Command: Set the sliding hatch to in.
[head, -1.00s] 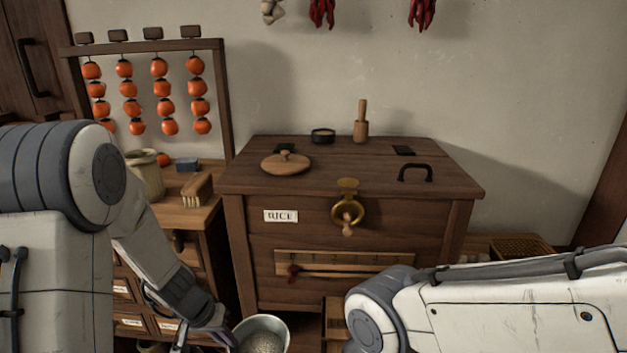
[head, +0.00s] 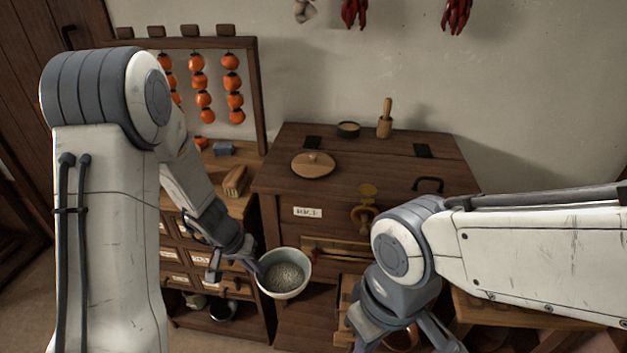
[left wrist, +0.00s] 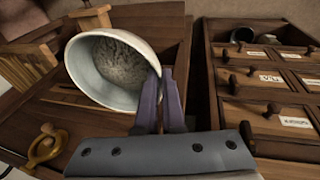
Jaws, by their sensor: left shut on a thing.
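My left gripper (head: 257,268) is shut on the rim of a pale bowl (head: 303,285) with grainy grey contents. In the left wrist view its two purple fingers (left wrist: 160,108) pinch the rim of the bowl (left wrist: 88,84), which is held in front of the dark wooden chest (head: 345,190) labelled RICE. On the chest front are a brass ring fitting with a wooden knob (head: 362,212) and a lighter wooden strip (head: 325,247). I cannot tell which part is the sliding hatch; my right arm hides part of the front. My right gripper (head: 402,340) is at the bottom edge, its fingertips cut off.
A round wooden lid (head: 312,165), a small dark dish (head: 348,129) and a wooden pestle (head: 385,118) are on the chest top. A cabinet of small drawers (left wrist: 275,110) with a brush (head: 235,181) stands to the left. Persimmons (head: 232,82) hang on a rack behind.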

